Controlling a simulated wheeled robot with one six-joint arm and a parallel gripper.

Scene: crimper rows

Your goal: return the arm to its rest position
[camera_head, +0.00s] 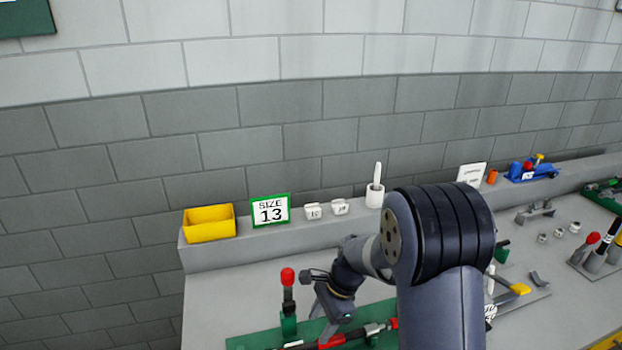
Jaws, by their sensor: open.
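My arm rises in the front right of the head view, bends at a large dark joint and reaches back to the left over the bench. My gripper (328,306) points down above the green base (248,342), to the right of an upright lever with a red knob (288,278). Its fingers are apart, and I see nothing held between them. A red and black handle (352,336) lies just below and in front of it. Whether the gripper touches anything there I cannot tell. My arm hides part of the bench behind it.
Tools and small metal parts (558,233) lie at right. The grey bench (225,295) is clear at left.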

